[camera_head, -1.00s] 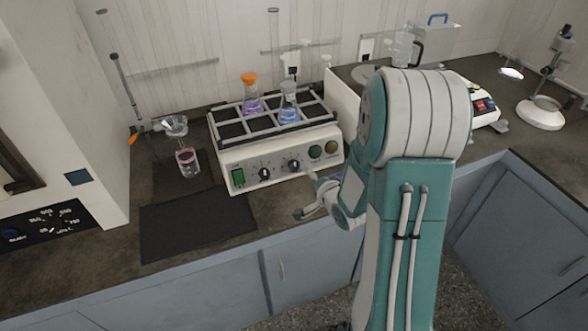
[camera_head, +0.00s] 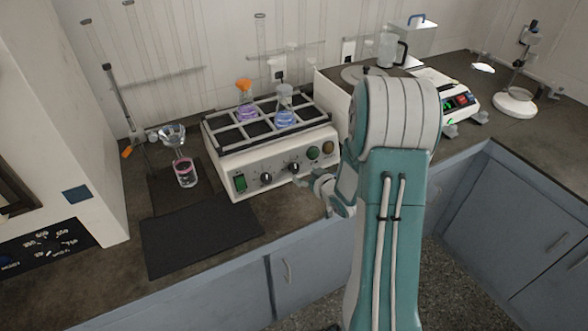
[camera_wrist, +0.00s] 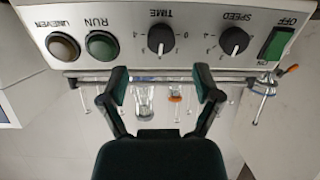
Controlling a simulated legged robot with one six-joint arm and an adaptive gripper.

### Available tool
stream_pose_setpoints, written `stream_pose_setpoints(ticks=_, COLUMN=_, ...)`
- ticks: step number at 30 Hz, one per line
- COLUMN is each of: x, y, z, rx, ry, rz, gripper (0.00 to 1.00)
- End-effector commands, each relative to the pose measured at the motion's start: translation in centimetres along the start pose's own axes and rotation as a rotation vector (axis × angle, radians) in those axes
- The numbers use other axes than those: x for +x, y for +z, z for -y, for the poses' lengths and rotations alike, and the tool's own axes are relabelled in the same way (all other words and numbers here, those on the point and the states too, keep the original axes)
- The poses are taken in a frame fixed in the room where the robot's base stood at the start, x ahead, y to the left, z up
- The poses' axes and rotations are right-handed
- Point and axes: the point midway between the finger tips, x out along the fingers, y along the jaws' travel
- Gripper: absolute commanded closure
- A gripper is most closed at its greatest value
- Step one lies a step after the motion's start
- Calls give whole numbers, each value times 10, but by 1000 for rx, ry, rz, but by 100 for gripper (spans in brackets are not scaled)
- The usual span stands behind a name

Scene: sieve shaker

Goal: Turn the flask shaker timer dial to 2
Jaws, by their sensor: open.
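The flask shaker (camera_head: 240,160) stands on the bench with its control panel facing me. Its black TIME dial (camera_head: 295,168) is the right one of two dials. In the wrist view, which is upside down, the TIME dial (camera_wrist: 162,38) has a pale pointer mark, but I cannot read its setting surely. The SPEED dial (camera_wrist: 233,40) is beside it. My gripper (camera_wrist: 161,84) is open and empty, its two fingers spread to either side of the TIME dial's line and apart from it. In the head view my gripper (camera_head: 308,181) is just in front of the panel, partly hidden by my wrist.
The OFF/ON switch (camera_wrist: 277,43), green RUN button (camera_wrist: 102,46) and brown button (camera_wrist: 62,46) flank the dials. Two flasks (camera_head: 285,106) stand in the shaker's rack. A dark mat (camera_head: 200,240) lies at front left; a glass beaker (camera_head: 185,173) stands behind it.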

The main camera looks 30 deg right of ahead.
Motion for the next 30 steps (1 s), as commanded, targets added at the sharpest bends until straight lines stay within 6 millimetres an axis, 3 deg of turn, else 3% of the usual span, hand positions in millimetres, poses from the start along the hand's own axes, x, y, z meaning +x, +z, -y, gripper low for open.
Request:
stream_pose_setpoints(ticks=9, x=55, y=0, z=2, rx=-1, ry=-1, rz=0, gripper=18)
stream_pose_setpoints(ticks=15, x=68, y=0, z=2, rx=0, ry=0, rz=0, gripper=18)
stream_pose_setpoints(ticks=22, x=69, y=0, z=2, rx=0, ry=0, rz=0, gripper=18)
stream_pose_setpoints(ticks=23, x=69, y=0, z=2, rx=0, ry=0, rz=0, gripper=23)
stream_pose_setpoints(ticks=28, x=69, y=0, z=1, rx=1, ry=1, rz=0, gripper=98)
stream_pose_setpoints(ticks=30, x=70, y=0, z=1, rx=1, ry=1, rz=0, gripper=100)
